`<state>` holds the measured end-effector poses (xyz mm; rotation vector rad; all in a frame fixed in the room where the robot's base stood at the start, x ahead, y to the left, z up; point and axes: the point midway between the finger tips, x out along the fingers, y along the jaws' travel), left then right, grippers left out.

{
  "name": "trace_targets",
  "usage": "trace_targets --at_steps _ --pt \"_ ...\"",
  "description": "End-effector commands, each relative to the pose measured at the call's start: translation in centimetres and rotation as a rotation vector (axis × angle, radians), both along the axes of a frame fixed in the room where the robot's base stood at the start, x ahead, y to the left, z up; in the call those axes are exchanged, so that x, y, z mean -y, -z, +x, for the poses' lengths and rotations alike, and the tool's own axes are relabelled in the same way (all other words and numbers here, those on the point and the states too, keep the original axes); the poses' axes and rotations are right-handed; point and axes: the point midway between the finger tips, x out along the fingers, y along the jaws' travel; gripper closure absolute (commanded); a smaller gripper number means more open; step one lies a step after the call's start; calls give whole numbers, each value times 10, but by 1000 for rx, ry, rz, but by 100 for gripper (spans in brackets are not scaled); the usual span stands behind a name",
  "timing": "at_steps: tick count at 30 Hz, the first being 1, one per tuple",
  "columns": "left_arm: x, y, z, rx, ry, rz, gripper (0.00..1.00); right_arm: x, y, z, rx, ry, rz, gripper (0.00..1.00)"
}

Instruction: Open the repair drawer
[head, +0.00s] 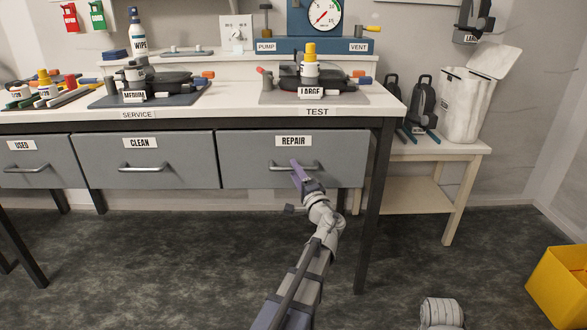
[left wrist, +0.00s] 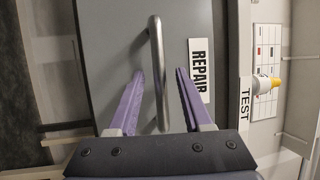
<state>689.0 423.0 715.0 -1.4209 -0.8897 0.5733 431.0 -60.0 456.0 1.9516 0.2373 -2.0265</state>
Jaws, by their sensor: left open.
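The grey repair drawer (head: 240,160) is at the right end of the bench's drawer row, under a REPAIR label (head: 293,141). Its front looks level with the other drawers, so it appears shut. Its metal bar handle (head: 280,167) is partly covered by my left gripper (head: 298,176) in the head view. In the left wrist view the handle (left wrist: 157,70) runs up the picture between the two purple fingers of the left gripper (left wrist: 160,95). The fingers are open, with gaps on both sides of the bar. My right gripper is not in view.
The clean drawer (head: 100,160) and used drawer (head: 38,165) are to the left. A dark bench leg (head: 372,215) stands just right of the repair drawer. A side table (head: 425,195) and yellow bin (head: 558,287) are further right. The floor below the drawer is clear.

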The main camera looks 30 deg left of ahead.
Motion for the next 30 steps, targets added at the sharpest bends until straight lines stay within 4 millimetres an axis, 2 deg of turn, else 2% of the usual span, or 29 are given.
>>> trace_targets --at_steps 6,15,28,30 --pt "-13 -3 9 1 0 -1 50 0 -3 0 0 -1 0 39" --pt "-14 -3 9 0 0 -1 52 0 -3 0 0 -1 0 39" --pt "-13 -3 9 0 0 -1 100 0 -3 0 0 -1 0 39" --pt "-13 -3 9 0 0 -1 100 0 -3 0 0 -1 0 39"
